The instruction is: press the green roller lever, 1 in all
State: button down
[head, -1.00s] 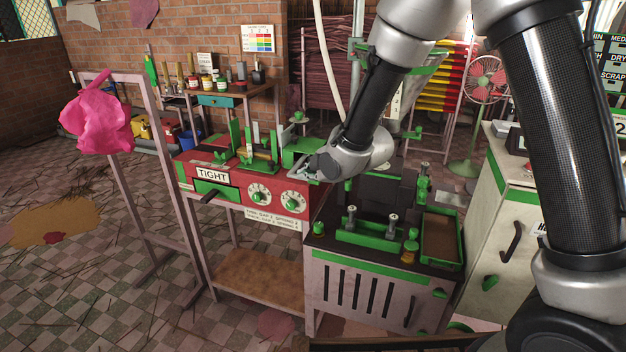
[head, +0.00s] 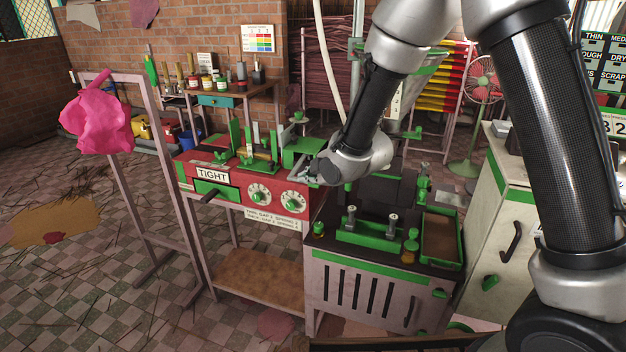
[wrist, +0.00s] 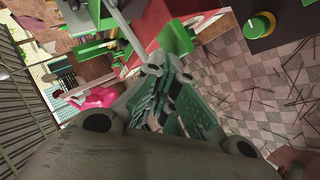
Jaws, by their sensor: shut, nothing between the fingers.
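A red machine (head: 245,186) with a "TIGHT" sign carries several green parts on top. They include upright green pieces (head: 234,133) and a green block (head: 303,147) at its right end. I cannot tell for sure which green part is the roller lever. My gripper (head: 314,172) is shut and empty, just in front of the machine's right end near the green block; whether it touches anything is unclear. In the wrist view my gripper (wrist: 168,78) fills the middle, with red and green machine parts beyond it, and its fingertips are hard to make out.
A dark-topped cabinet (head: 365,285) with green fittings and a green-rimmed tray (head: 459,240) stands right of the machine. A pink bundle (head: 97,118) hangs on a frame at left. A pale cabinet (head: 497,225) stands at right. The tiled floor at left is mostly open.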

dwell(0.7)
jog(key=shift+s+a+r, duration=0.1)
jog(key=shift+s+r, duration=0.1)
jog(key=shift+r, duration=0.5)
jog(key=shift+s+a+r, duration=0.1)
jog(key=shift+s+r, duration=0.1)
jog(key=shift+r, duration=0.5)
jog(key=r, duration=0.2)
jog(key=s+r, duration=0.1)
jog(key=r, duration=0.2)
jog(key=shift+s+a, duration=0.15)
jog(key=shift+f, duration=0.1)
